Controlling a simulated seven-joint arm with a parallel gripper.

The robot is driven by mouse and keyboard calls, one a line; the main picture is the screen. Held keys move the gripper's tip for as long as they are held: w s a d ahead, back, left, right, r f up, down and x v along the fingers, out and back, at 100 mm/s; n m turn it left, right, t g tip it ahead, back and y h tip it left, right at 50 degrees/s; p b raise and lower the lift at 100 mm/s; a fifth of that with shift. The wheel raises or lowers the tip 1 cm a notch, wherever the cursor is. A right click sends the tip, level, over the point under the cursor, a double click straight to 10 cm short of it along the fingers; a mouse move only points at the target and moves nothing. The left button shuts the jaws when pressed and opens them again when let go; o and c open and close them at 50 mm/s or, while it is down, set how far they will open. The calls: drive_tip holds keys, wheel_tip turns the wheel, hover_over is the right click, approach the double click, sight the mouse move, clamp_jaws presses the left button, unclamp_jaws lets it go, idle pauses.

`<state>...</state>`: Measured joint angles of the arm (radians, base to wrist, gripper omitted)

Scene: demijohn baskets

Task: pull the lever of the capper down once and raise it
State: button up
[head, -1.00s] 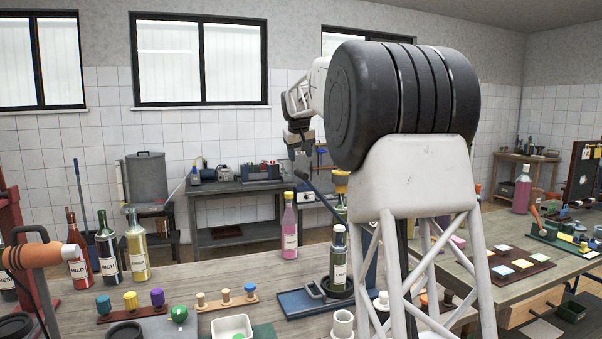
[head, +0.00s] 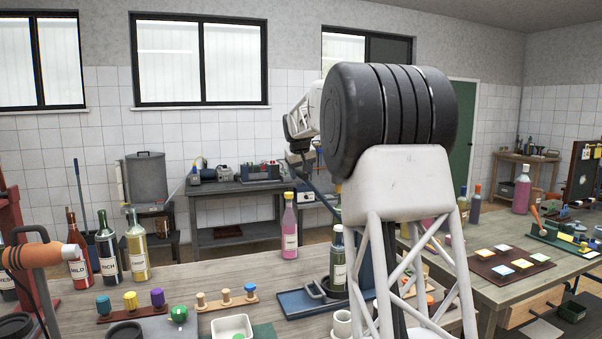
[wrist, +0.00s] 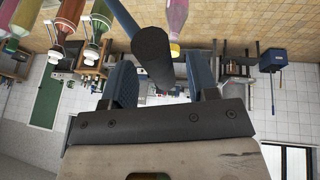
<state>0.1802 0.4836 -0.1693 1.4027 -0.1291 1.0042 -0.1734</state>
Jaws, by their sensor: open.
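The capper has a blue base (head: 292,305) on the bench, and its upright is largely hidden behind my arm. A labelled bottle (head: 338,272) stands upright on it. The capper's lever (head: 317,192) is a blue-grey rod slanting up and left towards my gripper (head: 299,158). In the wrist view the lever's dark grip (wrist: 152,55) lies between the two blue fingers of my open gripper (wrist: 162,80), with gaps at both sides. Whether a finger touches it, I cannot tell. The capper's head is mostly hidden by my arm.
A pink bottle (head: 289,228) stands left of the capper. Labelled bottles (head: 107,250), a rack of coloured stoppers (head: 130,308) and a white bin (head: 232,327) are farther left. A second table (head: 480,285) with swatches is at the right.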

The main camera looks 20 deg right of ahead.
drive_tip(key=shift+c, duration=0.5)
clamp_jaws()
drive_tip(key=shift+f, duration=0.1)
